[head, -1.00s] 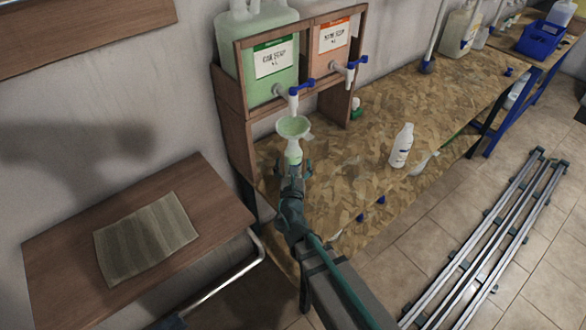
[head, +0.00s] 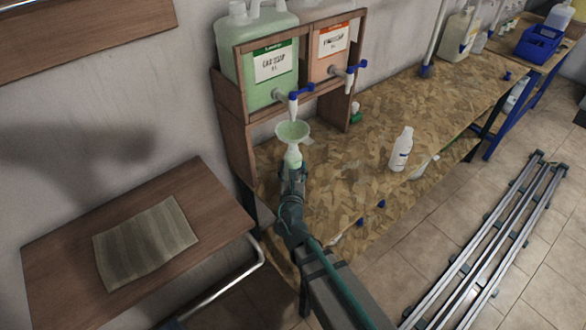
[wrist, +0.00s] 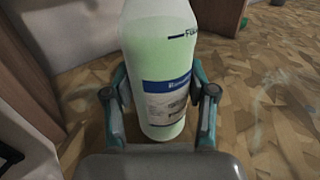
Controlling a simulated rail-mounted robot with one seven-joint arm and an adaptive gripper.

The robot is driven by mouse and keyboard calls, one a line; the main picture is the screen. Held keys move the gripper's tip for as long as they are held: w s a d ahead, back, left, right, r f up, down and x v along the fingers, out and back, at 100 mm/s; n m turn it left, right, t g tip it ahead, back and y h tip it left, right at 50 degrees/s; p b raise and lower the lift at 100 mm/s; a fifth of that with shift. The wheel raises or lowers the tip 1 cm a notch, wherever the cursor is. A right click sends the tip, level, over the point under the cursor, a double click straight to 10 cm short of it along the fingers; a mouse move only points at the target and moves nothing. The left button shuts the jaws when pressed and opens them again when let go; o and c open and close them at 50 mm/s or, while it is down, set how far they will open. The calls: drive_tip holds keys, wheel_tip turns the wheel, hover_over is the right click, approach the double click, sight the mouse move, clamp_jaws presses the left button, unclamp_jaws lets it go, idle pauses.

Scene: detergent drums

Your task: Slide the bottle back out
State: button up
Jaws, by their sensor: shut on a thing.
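In the head view a bottle (head: 293,158) stands upright with a pale green funnel (head: 293,131) in its top, close below the blue-and-white tap (head: 294,96) of the green drum (head: 262,68). My gripper (head: 293,173) is shut on the bottle from the front. In the wrist view the bottle (wrist: 160,65) fills the middle between my two fingers (wrist: 161,112). It holds green liquid that reaches about the dark fill mark near the top of the view. Its white and blue label faces me. The bottle's top and the funnel are outside the wrist view.
A second drum (head: 333,45) with orange label sits right of the green one in the wooden rack (head: 236,120). A white bottle (head: 401,150) stands on the workbench (head: 345,185) to the right. A side table (head: 65,235) with a striped cloth (head: 145,242) is at left.

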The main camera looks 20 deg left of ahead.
drive_tip(key=shift+s+d+b, duration=0.65)
drive_tip(key=shift+d+b, duration=0.1)
drive_tip(key=shift+d, duration=0.2)
drive_tip(key=shift+s+d+b, duration=0.6)
drive_tip(key=shift+d+b, duration=0.1)
drive_tip(key=shift+d, duration=0.25)
drive_tip(key=shift+d+r+p, duration=0.15)
drive_tip(key=shift+p, duration=0.45)
drive_tip(key=shift+s, duration=0.1)
drive_tip(key=shift+s+d+p, duration=0.5)
drive_tip(key=shift+d+p, duration=0.3)
drive_tip(key=shift+p, duration=1.45)
drive_tip(key=shift+s+d+p, duration=0.55)
drive_tip(key=shift+d+p, duration=0.35)
drive_tip(key=shift+p, duration=0.75)
drive_tip(key=shift+s+d, duration=0.1)
